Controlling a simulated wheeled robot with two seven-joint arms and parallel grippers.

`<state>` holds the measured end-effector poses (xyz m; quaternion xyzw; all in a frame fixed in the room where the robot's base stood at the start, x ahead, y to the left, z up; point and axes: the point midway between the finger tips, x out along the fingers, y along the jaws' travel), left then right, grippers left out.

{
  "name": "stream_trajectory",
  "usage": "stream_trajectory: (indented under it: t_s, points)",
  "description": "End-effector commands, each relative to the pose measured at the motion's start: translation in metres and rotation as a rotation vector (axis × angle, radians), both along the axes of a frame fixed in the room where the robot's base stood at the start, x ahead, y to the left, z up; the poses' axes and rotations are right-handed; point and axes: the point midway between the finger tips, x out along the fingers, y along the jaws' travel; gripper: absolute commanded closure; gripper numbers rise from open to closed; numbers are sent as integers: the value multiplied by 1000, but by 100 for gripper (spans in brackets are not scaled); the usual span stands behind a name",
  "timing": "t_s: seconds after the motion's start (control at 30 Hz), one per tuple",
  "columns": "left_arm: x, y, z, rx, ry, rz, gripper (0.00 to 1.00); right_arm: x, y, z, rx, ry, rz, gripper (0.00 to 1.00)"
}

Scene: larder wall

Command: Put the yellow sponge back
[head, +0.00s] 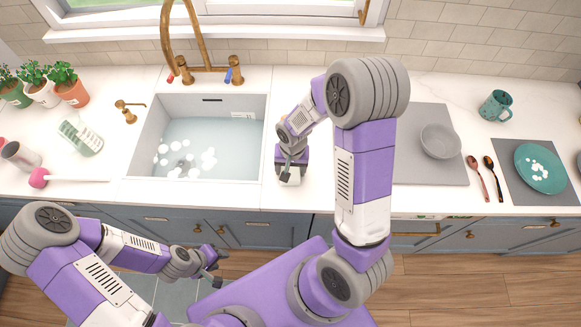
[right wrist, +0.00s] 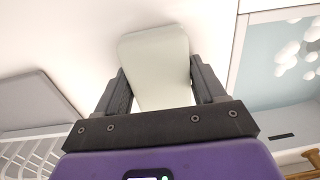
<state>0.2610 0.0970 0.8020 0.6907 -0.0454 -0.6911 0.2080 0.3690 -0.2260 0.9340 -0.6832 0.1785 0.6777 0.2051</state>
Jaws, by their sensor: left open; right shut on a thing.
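My right gripper (right wrist: 158,90) is shut on a pale cream-green block (right wrist: 157,62) with rounded corners. No clear yellow shows on it, so I cannot tell for sure that it is the yellow sponge. In the head view my right gripper (head: 291,158) is low over the white counter, just right of the sink (head: 196,180). The block (head: 289,178) shows below it; whether it touches the counter is unclear. My left gripper (head: 212,270) is open and empty, low in front of the cabinets. No other yellow sponge is visible.
A pale green-and-white item (head: 80,136) and a pink-headed brush (head: 40,178) lie left of the sink, which holds water and foam. A grey bowl (head: 439,141) stands on a grey mat (head: 430,175) to the right. Farther right are spoons and a foamy teal plate (head: 540,178).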

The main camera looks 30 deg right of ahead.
Motion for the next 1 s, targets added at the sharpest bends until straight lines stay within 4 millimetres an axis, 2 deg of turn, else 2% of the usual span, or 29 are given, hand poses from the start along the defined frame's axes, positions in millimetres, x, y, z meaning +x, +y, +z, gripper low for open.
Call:
stream_trajectory:
  t_s: [0.2,0.23,0.4,0.8,0.87,1.0]
  points:
    - [0,0,-4,0,0,0,57,0,0,-4,0,0,0,64]
    - [0,0,-4,0,0,0,57,0,0,-4,0,0,-1,29]
    - [0,0,-3,0,0,0,57,0,0,-3,0,0,-1,5]
    - [0,0,1,0,0,0,57,0,0,1,0,0,-1,5]
    - [0,0,2,0,0,0,57,1,0,8,0,-2,-1,5]
    - [0,0,7,0,0,0,57,1,-1,35,1,-6,-2,5]
